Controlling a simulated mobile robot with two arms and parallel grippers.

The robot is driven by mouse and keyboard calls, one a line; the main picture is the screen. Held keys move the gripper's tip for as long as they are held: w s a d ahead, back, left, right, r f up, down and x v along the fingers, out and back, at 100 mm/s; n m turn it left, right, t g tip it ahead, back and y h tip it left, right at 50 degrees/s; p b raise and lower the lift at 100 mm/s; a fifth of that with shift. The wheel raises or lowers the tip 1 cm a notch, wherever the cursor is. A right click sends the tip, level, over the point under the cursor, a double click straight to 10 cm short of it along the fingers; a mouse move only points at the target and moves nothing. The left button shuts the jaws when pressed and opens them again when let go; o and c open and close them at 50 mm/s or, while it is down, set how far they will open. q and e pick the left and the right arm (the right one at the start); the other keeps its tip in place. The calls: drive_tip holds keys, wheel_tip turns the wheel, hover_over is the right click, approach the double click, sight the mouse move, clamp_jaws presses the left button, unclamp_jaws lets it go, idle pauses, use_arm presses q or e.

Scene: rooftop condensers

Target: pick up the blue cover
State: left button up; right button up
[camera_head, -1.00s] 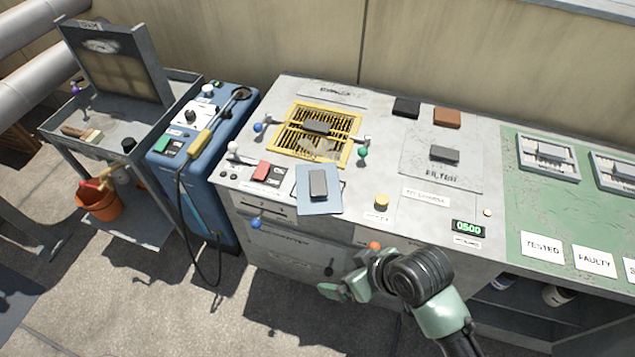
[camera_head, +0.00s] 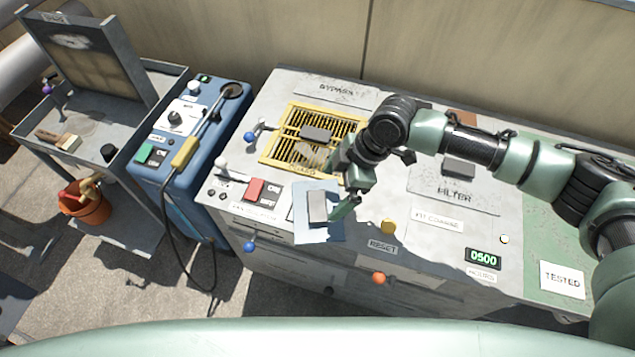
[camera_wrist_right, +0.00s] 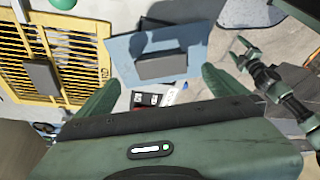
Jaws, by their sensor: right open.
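The blue cover (camera_head: 303,232) is a flat pale-blue plate with a raised grey grip block (camera_head: 318,207). It lies near the front edge of the grey console top. My right gripper (camera_head: 346,205) is open, pointing down just right of the grip block. In the right wrist view the cover (camera_wrist_right: 196,55) and its grip (camera_wrist_right: 162,66) show ahead, between the two spread green fingers (camera_wrist_right: 158,88), with nothing held. I cannot tell how high the fingers are above the plate. What looks like my left gripper (camera_wrist_right: 242,55) shows at the right of the wrist view.
A yellow grille (camera_head: 273,158) with a grey grip lies behind the cover. A blue machine (camera_head: 180,145) with a hose stands left, beside a grey cart (camera_head: 125,165).

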sight(317, 206)
drive_tip(key=shift+w+f, duration=0.1)
drive_tip(key=shift+w, duration=0.15)
drive_tip(key=a+f, duration=0.1)
drive_tip(key=s+f+p, duration=0.1)
drive_tip(key=shift+s+a+f, duration=0.2)
drive_tip(key=shift+a+f, duration=0.1)
drive_tip(key=shift+a, duration=0.05)
drive_tip(key=x, duration=0.2)
drive_tip(key=shift+w+a+f, duration=0.15)
drive_tip(key=shift+w+f, duration=0.15)
drive_tip(key=shift+f, duration=0.1)
drive_tip(key=shift+a+f, duration=0.2)
drive_tip(key=shift+f, duration=0.25)
drive_tip(key=shift+s, duration=0.1)
drive_tip(key=c, duration=1.4)
use_arm(q)
drive_tip(key=s, duration=0.1)
drive_tip(key=s+r, duration=0.1)
drive_tip(key=s, duration=0.1)
drive_tip(key=shift+r, duration=0.25)
use_arm(e)
drive_tip(key=shift+r, duration=0.1)
drive_tip(key=shift+c, duration=0.5)
